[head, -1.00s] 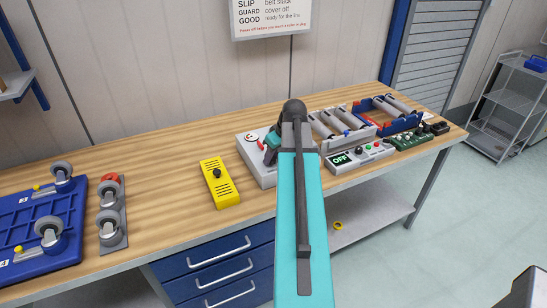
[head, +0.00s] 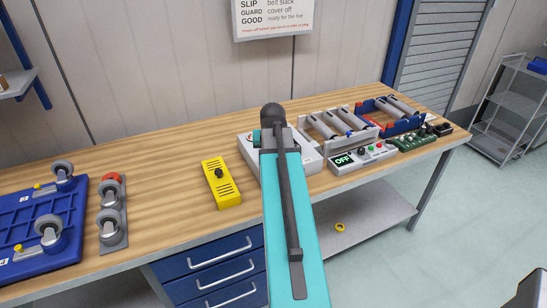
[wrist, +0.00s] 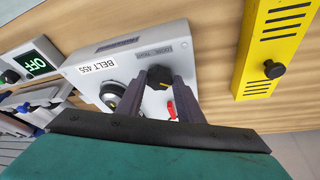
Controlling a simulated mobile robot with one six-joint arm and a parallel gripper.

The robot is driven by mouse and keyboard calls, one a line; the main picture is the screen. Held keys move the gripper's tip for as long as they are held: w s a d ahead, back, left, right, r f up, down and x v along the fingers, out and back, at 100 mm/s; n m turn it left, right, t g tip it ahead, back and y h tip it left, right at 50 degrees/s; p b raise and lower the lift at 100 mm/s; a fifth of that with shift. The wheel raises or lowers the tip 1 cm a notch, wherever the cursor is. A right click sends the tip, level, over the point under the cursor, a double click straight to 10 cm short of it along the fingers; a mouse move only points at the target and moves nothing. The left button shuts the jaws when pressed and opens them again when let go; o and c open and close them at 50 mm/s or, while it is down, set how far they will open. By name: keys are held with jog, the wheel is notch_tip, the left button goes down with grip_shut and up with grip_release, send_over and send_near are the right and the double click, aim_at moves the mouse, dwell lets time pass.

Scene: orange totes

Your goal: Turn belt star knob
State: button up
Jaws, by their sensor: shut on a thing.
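The light grey belt box (wrist: 85,72) carries a "BELT 455" label, a round dial (wrist: 110,92) and a black star knob (wrist: 158,73). My gripper (wrist: 158,82) is shut on the knob, one finger on each side of it. A red part (wrist: 171,109) shows between the fingers, partly hidden. In the head view the box (head: 309,160) stands on the bench, mostly behind my arm, and the knob and fingertips are hidden there.
A yellow box with a black knob (head: 221,184) stands just left of the belt box. To the right are a control box reading OFF (head: 362,155), a roller frame (head: 335,128) and a green board (head: 410,138). Casters (head: 110,212) lie at the left.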

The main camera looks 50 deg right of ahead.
jog(key=shift+w+m+g, duration=0.15)
jog(key=shift+m+g, duration=0.15)
jog(key=shift+m, duration=0.8)
jog(key=shift+h, duration=0.3)
jog(key=o, duration=1.1)
jog(key=shift+c, duration=0.2)
jog(key=shift+a, duration=0.1)
jog(key=shift+r, duration=0.15)
jog(key=b+v, duration=0.3)
jog(key=v, duration=1)
jog(key=shift+r, duration=0.3)
